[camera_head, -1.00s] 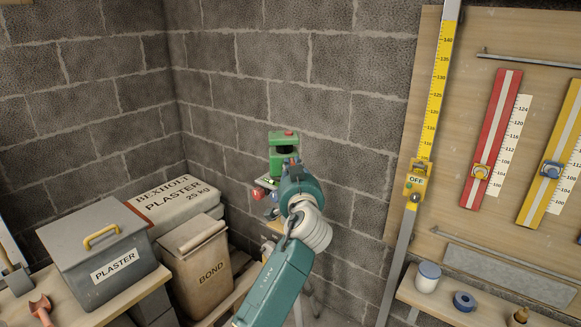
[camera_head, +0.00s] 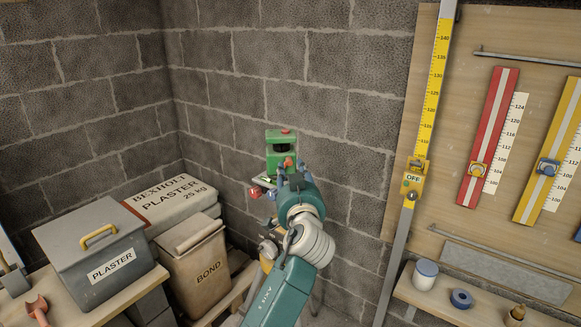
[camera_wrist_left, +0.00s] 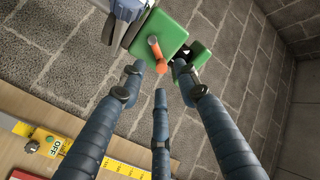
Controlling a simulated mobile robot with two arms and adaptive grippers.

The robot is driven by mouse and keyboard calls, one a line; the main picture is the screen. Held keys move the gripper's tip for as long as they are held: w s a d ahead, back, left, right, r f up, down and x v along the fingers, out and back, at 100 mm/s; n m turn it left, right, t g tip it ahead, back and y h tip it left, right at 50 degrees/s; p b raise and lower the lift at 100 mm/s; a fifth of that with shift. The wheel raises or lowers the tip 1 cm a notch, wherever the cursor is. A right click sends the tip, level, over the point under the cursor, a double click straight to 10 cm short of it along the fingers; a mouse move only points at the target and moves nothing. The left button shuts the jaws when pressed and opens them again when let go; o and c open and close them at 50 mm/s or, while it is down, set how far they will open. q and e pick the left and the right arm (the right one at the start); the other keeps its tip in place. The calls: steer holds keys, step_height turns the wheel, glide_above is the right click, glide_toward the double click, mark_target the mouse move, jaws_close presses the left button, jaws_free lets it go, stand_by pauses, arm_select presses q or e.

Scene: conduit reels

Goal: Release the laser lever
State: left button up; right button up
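The laser is a green box-shaped device (camera_head: 282,143) with a dark middle, standing in the wall corner in the head view. Its green body also fills the top of the left wrist view (camera_wrist_left: 172,28). The orange lever (camera_wrist_left: 155,48) sticks out of the green face toward my left gripper. My left gripper (camera_head: 289,172) is just in front of and below the laser. In the left wrist view its three fingers (camera_wrist_left: 158,82) are spread and empty, with the lever's end near the gap between their tips. Touch cannot be told. My right gripper is not in view.
A grey plaster bin (camera_head: 95,257), a bond bag (camera_head: 196,268) and a plaster sack (camera_head: 165,197) stand at the left. A yellow measuring staff (camera_head: 434,95) with an OFF box (camera_head: 413,181) stands at the right, before a board with red and yellow rulers.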

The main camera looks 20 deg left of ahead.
arm_select(q)
steer(key=v, duration=0.3)
steer(key=shift+s, duration=0.1)
